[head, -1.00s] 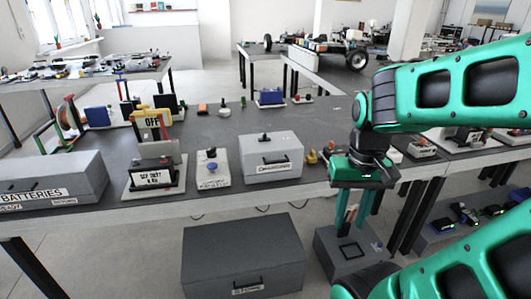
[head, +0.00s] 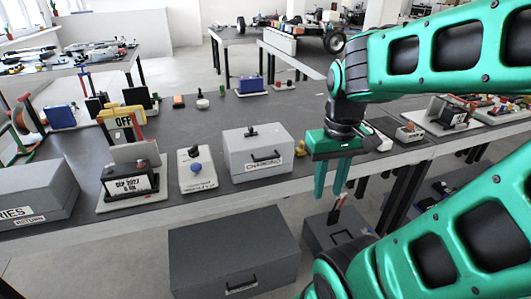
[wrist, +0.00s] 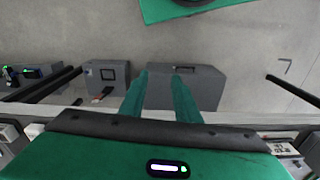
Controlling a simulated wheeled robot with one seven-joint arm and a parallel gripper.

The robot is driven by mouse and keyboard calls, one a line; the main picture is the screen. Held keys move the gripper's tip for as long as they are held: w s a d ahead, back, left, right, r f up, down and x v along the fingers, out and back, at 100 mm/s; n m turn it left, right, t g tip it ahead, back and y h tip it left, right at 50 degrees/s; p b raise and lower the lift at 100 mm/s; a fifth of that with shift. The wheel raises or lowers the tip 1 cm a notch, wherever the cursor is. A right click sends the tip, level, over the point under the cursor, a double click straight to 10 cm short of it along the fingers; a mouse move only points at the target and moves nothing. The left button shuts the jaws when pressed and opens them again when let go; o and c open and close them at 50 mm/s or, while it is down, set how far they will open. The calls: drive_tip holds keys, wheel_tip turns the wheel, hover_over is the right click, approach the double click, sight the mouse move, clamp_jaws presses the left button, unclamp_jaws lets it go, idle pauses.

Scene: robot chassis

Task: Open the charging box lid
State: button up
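The charging box is a light grey box (head: 240,158) with a "CHARGING" label and a dark handle on its front. It stands near the front edge of the dark table in the head view, and its lid (head: 252,137) is closed with a small dark knob on top. My gripper (head: 331,182) points down to the right of the box, by the table's front edge, apart from it. Its two green fingers are spread with nothing between them; they also show in the wrist view (wrist: 159,98). I cannot make out the charging box in the wrist view.
A grey storage box (head: 232,250) and a smaller box (head: 335,232) are on the floor below.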

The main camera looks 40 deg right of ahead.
drive_tip(key=w+d+r+n, duration=0.1)
drive_tip(key=w+r+n, duration=0.2)
drive_tip(key=w+n, duration=0.85)
drive_tip(key=n+t, duration=0.2)
drive_tip(key=n, duration=0.6)
approach(266, 158)
drive_tip(key=shift+h, duration=0.3)
drive_tip(key=f, duration=0.2)
drive_tip(key=w+f, duration=0.1)
drive_tip(key=f, duration=0.4)
drive_tip(key=shift+w+f, duration=0.15)
drive_tip(key=shift+w, duration=0.25)
drive_tip(key=shift+c, duration=0.2)
clamp_jaws()
